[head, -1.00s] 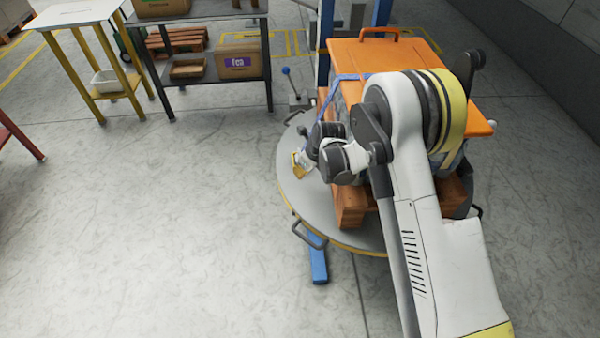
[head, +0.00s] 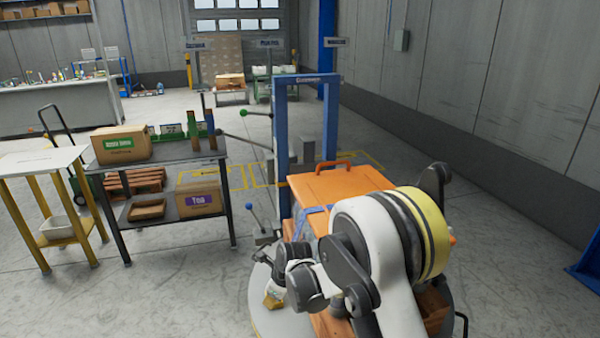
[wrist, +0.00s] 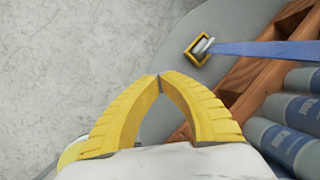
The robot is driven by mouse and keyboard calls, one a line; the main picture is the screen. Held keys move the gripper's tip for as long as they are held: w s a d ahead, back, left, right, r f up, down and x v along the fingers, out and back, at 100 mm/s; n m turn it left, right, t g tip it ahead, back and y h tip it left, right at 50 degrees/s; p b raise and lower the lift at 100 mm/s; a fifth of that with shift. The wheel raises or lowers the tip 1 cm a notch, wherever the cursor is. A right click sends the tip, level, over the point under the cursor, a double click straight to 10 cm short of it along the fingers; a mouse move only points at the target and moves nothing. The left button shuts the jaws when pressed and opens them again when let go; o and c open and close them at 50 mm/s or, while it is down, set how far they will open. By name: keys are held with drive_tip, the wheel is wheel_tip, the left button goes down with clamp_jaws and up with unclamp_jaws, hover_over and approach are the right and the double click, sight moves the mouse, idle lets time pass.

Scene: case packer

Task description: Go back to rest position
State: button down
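My gripper (wrist: 158,80) shows in the wrist view with its two yellow fingers bent together, the tips meeting and nothing between them. It is empty. In the head view my gripper (head: 273,300) is small and low, left of the orange-lidded load, over the round grey turntable (head: 268,322). My arm hides much of the load and turntable there.
The orange lid (head: 335,186) with its handle is close beside my arm. A blue strap (wrist: 270,48) with a yellow-framed buckle (wrist: 200,46) hangs near wooden slats and grey-blue cylinders (wrist: 295,108). A dark shelf table (head: 170,160) stands left. Floor is open at lower left.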

drive_tip(key=s+d+r+n+t, duration=0.1)
drive_tip(key=s+d+r+n, duration=0.2)
drive_tip(key=d+r, duration=0.3)
drive_tip(key=s+d+r+n+t+h, duration=0.1)
drive_tip(key=s+d+r+n, duration=0.25)
drive_tip(key=r, duration=0.55)
drive_tip(key=s+d+r+n, duration=0.2)
drive_tip(key=d+r+n, duration=0.2)
drive_tip(key=d+r, duration=0.25)
drive_tip(key=s+d+r+n+t+h, duration=0.1)
drive_tip(key=s+d+n, duration=0.4)
drive_tip(key=s, duration=0.5)
drive_tip(key=s+d+r+n+t+h, duration=0.1)
drive_tip(key=s+d+r+n, duration=0.2)
drive_tip(key=s+d+n, duration=0.3)
drive_tip(key=s, duration=0.3)
drive_tip(key=shift+s+d+r+n+h, duration=0.3)
drive_tip(key=shift+s+r+n, duration=0.05)
